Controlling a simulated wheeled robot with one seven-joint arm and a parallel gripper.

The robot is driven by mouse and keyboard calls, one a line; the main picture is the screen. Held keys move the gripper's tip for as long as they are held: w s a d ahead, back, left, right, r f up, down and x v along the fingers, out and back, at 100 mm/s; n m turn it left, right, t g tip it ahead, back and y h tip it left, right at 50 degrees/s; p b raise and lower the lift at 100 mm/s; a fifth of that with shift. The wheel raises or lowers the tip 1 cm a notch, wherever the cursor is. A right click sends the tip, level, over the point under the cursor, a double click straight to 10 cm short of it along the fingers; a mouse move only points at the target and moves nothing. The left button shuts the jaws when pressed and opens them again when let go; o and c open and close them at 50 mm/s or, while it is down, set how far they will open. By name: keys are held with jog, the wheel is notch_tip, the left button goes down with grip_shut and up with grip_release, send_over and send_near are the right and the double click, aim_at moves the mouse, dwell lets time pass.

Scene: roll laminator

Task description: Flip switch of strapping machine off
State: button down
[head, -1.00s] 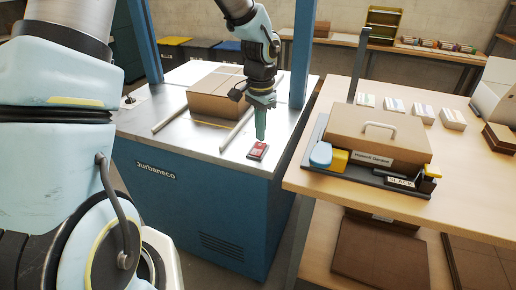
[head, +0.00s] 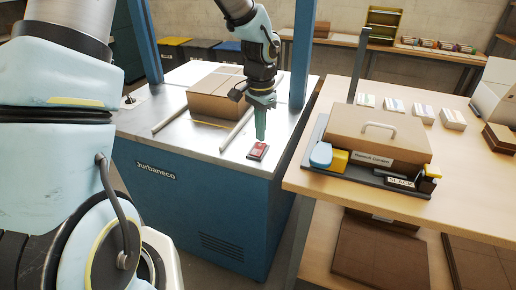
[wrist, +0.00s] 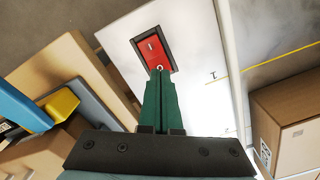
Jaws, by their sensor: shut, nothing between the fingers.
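The strapping machine (head: 205,205) is a blue cabinet with a metal top, marked "Jurbaneco". Its switch (head: 258,151) is a red rocker in a dark frame near the top's front right corner. In the wrist view the red switch (wrist: 152,51) shows a line mark and a round mark at its near end. My gripper (head: 261,137), with green fingers, is shut and empty, pointing down just above the switch. In the wrist view the fingertips (wrist: 160,75) overlap the switch's round-marked end. I cannot tell whether they touch it.
A cardboard box (head: 214,98) lies on the machine top between metal rails. Blue posts (head: 303,55) rise beside my arm. A wooden table (head: 470,195) on the right carries a cardboard case (head: 375,136) in a dark tray, with a blue and yellow dispenser.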

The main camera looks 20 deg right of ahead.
aim_at(260, 145)
jog(key=shift+f+b, duration=0.65)
jog(key=shift+f, duration=0.35)
dwell(0.8)
jog(key=shift+r, duration=0.15)
notch_tip(260, 145, up, 7)
jog(key=p, duration=0.6)
dwell(0.5)
jog(key=s+a+r+n, duration=0.2)
jog(key=a+n, duration=0.4)
jog(key=a, duration=0.9)
jog(key=s+a+r+n+t, duration=0.1)
jog(key=a+n, duration=0.6)
jog(key=a, duration=0.8)
notch_tip(260, 145, up, 3)
jog(key=shift+s+f+t, duration=0.2)
jog(key=shift+s+t, duration=0.1)
jog(key=shift+s, duration=0.15)
